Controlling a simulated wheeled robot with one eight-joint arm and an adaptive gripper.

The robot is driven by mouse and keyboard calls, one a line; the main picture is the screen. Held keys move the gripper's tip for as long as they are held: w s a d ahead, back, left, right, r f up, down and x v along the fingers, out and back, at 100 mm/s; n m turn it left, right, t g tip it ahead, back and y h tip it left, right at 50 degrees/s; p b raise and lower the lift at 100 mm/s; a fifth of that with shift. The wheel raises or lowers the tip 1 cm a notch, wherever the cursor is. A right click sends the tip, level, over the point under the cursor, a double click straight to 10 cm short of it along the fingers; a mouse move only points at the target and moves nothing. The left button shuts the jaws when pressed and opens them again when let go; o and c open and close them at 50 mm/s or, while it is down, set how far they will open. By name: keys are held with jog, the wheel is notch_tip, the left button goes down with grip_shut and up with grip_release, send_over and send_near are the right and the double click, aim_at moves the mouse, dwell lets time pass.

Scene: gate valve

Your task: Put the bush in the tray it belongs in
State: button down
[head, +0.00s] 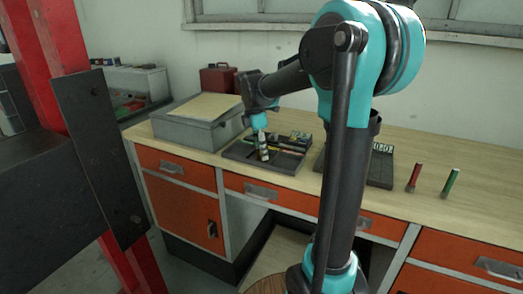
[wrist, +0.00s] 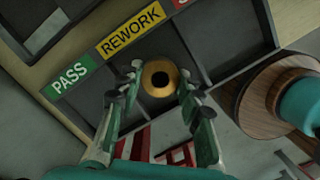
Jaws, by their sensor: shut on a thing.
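My gripper (wrist: 162,88) is shut on a brass-coloured ring-shaped bush (wrist: 160,78) with a dark hole, seen end-on between the fingers in the wrist view. Behind it is a dark grey sorting tray (wrist: 222,52) with compartments. Its labels are a green PASS (wrist: 70,78), a yellow REWORK (wrist: 131,30) and a red one cut off at the top edge. The bush appears in front of the area by the REWORK label; I cannot tell its height. In the head view my gripper (head: 263,152) is over the dark tray on the bench, and the bush is not clear.
A grey box (head: 195,128) stands left of the tray. Right of it, partly behind my arm, is a dark board with a white readout (head: 382,148). A red peg (head: 413,177) and a green peg (head: 450,182) stand further right.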

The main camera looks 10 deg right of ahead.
jog(key=c, duration=1)
grip_release()
jog(key=shift+f, duration=0.1)
notch_tip(320, 180, up, 12)
jog(key=a, duration=0.1)
jog(key=shift+s+a, duration=0.15)
jog(key=shift+a, duration=0.25)
jog(key=shift+s, duration=0.1)
